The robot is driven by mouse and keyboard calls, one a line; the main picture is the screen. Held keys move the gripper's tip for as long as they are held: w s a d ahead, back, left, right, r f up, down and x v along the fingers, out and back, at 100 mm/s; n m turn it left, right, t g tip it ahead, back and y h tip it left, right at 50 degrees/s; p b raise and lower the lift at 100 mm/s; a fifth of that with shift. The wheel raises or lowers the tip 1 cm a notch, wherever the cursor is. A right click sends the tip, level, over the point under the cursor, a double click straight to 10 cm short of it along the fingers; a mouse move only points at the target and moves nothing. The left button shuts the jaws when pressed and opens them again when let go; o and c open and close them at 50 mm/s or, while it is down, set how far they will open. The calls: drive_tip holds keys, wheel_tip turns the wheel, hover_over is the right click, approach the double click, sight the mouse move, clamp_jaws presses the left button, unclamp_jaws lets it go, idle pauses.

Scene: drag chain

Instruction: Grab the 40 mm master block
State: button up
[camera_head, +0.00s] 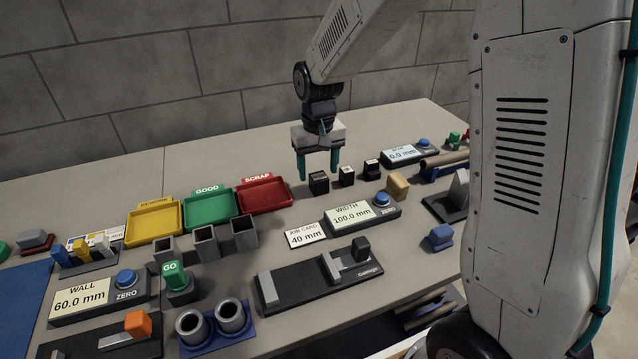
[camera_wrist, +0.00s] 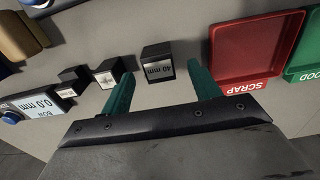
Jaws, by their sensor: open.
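The 40 mm master block (camera_wrist: 157,62) is a dark block with a white label reading "40 mm" in the wrist view. In the head view it is the leftmost and largest of three dark blocks (camera_head: 319,183), standing on the bench right of the red scrap tray. My gripper (camera_head: 318,168) points down with its two green fingers apart and nothing between them, above this block. In the wrist view the fingers (camera_wrist: 159,77) appear on either side of the block, which seems just beyond their tips. I cannot tell the exact height gap.
Two smaller dark blocks (camera_head: 346,175) (camera_head: 372,169) stand to its right. The red scrap tray (camera_head: 265,194) lies to its left. A tan block (camera_head: 398,186) is near.

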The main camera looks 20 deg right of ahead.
sight(319, 176)
wheel_tip(319, 176, down, 4)
drive_tip(key=shift+d+r, duration=0.1)
drive_tip(key=shift+r, duration=0.05)
clamp_jaws()
drive_tip(key=shift+r, duration=0.2)
